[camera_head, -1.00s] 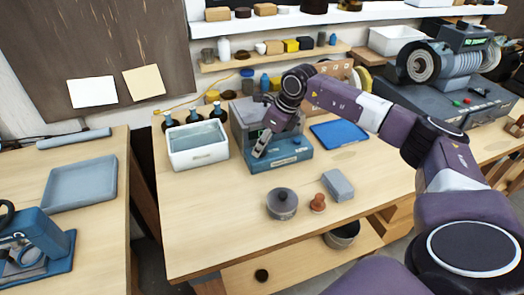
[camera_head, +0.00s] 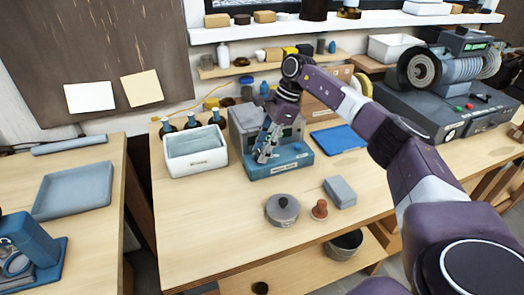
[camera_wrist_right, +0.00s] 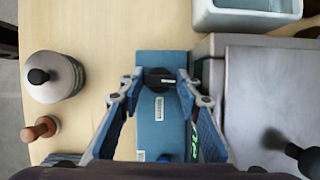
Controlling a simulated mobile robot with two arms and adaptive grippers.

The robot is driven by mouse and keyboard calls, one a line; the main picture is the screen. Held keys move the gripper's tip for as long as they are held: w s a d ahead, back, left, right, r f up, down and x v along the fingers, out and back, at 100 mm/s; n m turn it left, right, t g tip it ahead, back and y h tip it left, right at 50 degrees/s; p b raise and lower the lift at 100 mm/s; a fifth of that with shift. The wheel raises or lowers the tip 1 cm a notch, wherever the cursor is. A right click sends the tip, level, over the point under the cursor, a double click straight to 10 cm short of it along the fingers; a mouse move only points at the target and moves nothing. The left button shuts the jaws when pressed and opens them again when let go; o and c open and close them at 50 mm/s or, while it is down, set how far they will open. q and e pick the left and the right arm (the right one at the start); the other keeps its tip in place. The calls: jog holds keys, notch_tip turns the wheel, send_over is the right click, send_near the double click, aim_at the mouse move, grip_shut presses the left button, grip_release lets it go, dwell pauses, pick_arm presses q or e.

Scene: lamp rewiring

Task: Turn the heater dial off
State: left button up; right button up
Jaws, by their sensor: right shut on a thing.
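The heater (camera_head: 290,165) has a blue base and a grey box-like upper part, and stands on the wooden bench. It fills the middle and right of the right wrist view (camera_wrist_right: 165,128). Its black dial (camera_wrist_right: 159,77), with a pale mark line, is at the upper end of the blue base there. My right gripper (camera_head: 263,158) is at the left front of the heater and hides the dial in the head view. In the right wrist view my right gripper (camera_wrist_right: 158,82) is shut on the dial, one finger on each side. My left gripper is not in view.
A white tub (camera_head: 196,160) stands close left of the heater, with dark bottles (camera_head: 191,123) behind it. A blue tablet-like panel (camera_head: 339,139) lies to the right. A lidded grey pot (camera_head: 282,211), a reddish-brown stamp (camera_head: 320,209) and a grey block (camera_head: 340,192) stand in front.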

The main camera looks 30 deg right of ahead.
jog(key=shift+r+n, duration=0.1)
jog(key=shift+n, duration=0.2)
dwell(0.4)
jog(key=o, duration=1.2)
jog(key=shift+c, duration=0.2)
jog(key=shift+r, duration=0.2)
